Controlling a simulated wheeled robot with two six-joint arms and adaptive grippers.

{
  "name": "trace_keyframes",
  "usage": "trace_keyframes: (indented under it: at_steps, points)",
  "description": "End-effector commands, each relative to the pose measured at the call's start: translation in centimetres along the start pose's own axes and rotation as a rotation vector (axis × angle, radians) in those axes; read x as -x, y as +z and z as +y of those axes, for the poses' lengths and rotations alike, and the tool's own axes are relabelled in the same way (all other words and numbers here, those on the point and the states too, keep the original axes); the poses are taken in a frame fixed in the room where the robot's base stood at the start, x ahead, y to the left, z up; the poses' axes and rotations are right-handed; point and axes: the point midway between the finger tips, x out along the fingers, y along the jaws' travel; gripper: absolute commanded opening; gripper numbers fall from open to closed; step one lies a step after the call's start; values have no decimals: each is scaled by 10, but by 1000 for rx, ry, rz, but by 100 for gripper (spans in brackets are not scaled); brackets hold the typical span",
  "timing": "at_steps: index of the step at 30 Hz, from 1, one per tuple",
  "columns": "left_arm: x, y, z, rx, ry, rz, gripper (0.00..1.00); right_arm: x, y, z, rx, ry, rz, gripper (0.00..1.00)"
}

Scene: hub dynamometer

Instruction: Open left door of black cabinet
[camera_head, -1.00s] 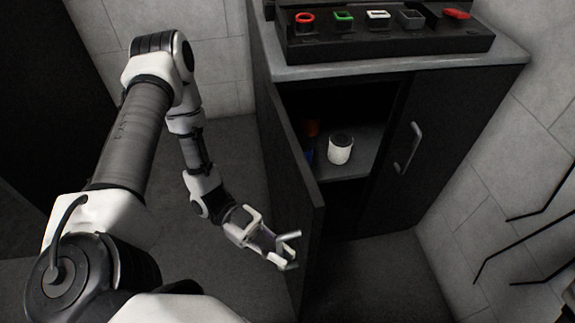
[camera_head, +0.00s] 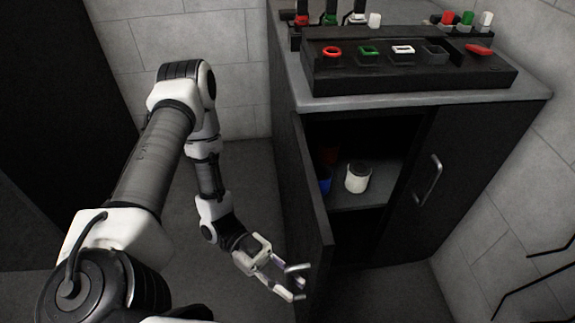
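The black cabinet (camera_head: 391,232) stands at the right of the head view. Its left door (camera_head: 309,205) is swung wide open toward me, and I see it nearly edge-on. Its right door (camera_head: 450,175) is shut and has a silver handle (camera_head: 428,180). My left gripper (camera_head: 290,281) is at the outer side of the left door, low near its free edge. Its fingers are apart. A short silvery bar (camera_head: 298,268) shows at the fingertips, perhaps the door's handle; I cannot tell whether they touch. My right gripper is not in view.
Inside the cabinet, a white cup-like container (camera_head: 358,177) and a blue item (camera_head: 324,181) stand on a shelf. A black tray (camera_head: 411,80) with coloured pieces sits on the cabinet top. A tiled wall is close on the right. Floor left of the door is clear.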

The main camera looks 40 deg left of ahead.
Motion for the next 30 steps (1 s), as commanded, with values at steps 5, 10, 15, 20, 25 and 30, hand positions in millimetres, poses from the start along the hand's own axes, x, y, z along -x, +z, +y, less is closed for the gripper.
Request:
trace_keyframes:
  at_steps: [5,10,15,20,25,30]
  points:
    - [10,0,-1,-3,-4,1,24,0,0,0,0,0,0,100]
    - [45,0,-2,-6,-10,0,24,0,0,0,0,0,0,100]
    - [90,0,-2,-7,-9,0,24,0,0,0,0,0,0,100]
    - [115,0,-1,-3,-4,-1,24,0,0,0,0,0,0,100]
    - [121,0,0,1,0,-1,24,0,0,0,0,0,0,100]
    - [121,0,0,1,0,0,24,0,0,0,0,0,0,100]
